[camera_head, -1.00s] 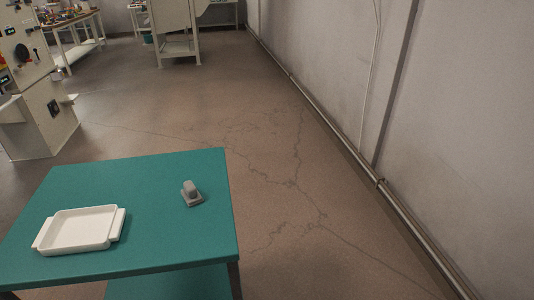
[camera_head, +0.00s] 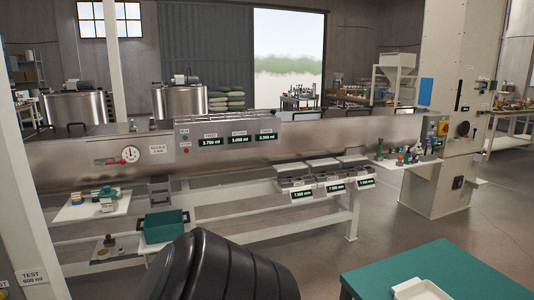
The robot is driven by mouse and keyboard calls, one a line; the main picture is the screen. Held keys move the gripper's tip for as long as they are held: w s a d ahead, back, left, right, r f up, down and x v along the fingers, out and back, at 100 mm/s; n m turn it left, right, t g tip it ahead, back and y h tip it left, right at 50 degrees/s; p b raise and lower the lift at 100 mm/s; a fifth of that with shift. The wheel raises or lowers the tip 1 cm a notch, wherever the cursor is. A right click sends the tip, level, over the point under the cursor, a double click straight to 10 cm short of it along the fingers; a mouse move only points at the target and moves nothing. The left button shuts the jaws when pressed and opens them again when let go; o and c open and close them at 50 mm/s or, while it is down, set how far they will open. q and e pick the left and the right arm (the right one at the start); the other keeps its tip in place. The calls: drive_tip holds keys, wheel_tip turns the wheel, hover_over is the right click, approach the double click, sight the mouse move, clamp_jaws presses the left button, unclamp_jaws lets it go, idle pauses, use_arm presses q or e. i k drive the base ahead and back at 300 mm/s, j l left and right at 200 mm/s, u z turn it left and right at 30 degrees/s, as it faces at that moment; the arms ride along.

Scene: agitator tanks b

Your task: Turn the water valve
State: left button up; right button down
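A long steel machine panel (camera_head: 230,138) runs across the middle of the view. On its left part sits a red-handled fitting (camera_head: 108,162) beside a round white dial (camera_head: 130,154) and a small label. It looks like a valve, but it is too small to tell whether it is the water valve or how it is set. Neither of my grippers is in view.
A green-topped table (camera_head: 450,270) with a white tray (camera_head: 420,290) stands at the lower right. A dark ribbed form (camera_head: 220,270) blocks the lower foreground. A green bin (camera_head: 163,227) sits below the panel. Grey floor lies clear at centre right.

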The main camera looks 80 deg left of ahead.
sight(122, 161)
drive_tip(key=u, duration=3.6)
drive_tip(key=i+l+u, duration=0.3)
drive_tip(key=i+l, duration=0.35)
drive_tip(key=i, duration=0.45)
drive_tip(key=i+l+u, duration=0.35)
drive_tip(key=i+l, duration=0.55)
drive_tip(key=i, duration=0.1)
